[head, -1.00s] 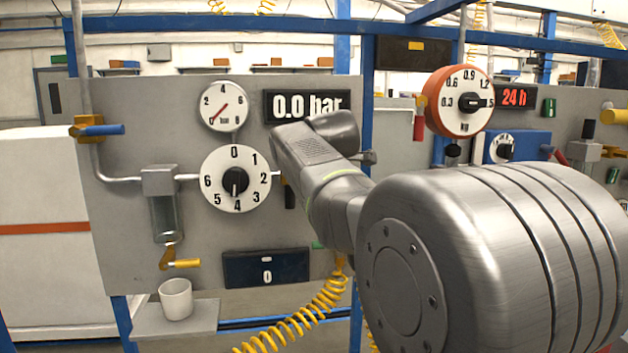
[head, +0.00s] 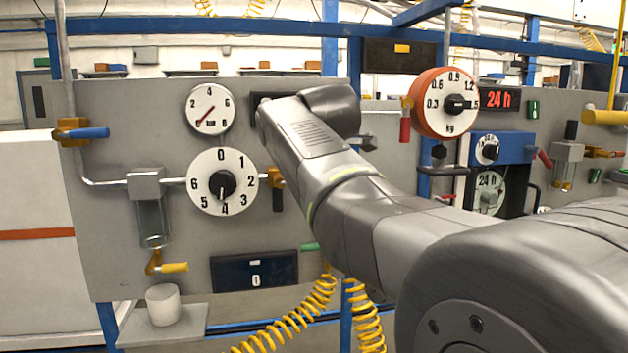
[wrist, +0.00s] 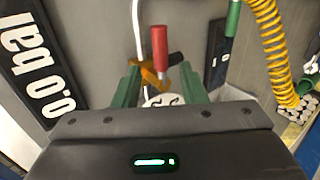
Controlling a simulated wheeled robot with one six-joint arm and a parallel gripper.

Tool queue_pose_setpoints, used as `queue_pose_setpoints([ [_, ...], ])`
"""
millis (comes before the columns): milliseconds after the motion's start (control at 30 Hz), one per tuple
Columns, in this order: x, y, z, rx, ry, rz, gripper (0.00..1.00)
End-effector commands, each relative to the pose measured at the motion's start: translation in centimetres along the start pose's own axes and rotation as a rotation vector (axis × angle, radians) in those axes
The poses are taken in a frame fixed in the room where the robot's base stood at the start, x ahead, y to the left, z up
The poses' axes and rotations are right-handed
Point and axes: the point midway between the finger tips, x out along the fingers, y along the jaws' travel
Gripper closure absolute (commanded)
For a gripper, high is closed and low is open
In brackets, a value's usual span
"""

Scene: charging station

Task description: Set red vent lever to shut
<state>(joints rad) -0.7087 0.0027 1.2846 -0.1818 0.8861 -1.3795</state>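A red lever (wrist: 160,48) on an orange valve body (wrist: 148,74) shows in the wrist view, just past my fingertips and in line with the gap between them. I cannot tell whether they touch it. My gripper (wrist: 160,80) is open, with its two green fingers apart and nothing held between them. In the head view my own arm hides the gripper and this lever. The pressure dial (head: 209,109) has its red needle near 0.
Yellow coiled hoses (head: 310,315) hang below. A white cup (head: 163,305) stands on a shelf.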

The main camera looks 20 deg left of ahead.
Motion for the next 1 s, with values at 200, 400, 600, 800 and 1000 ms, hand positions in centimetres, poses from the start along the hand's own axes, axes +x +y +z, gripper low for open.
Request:
queue_pose_setpoints([
  [200,-4.5,0.0,0.0,0.0,0.001,0.002,0.62],
  [400,-6.4,0.0,0.0,0.0,0.0,0.0,0.62],
  [600,-6.7,0.0,0.0,0.0,0.0,-0.001,0.62],
  [800,-6.6,0.0,0.0,0.0,-0.001,-0.002,0.62],
  [1000,-5.0,-0.1,0.0,0.0,-0.001,-0.004,0.62],
])
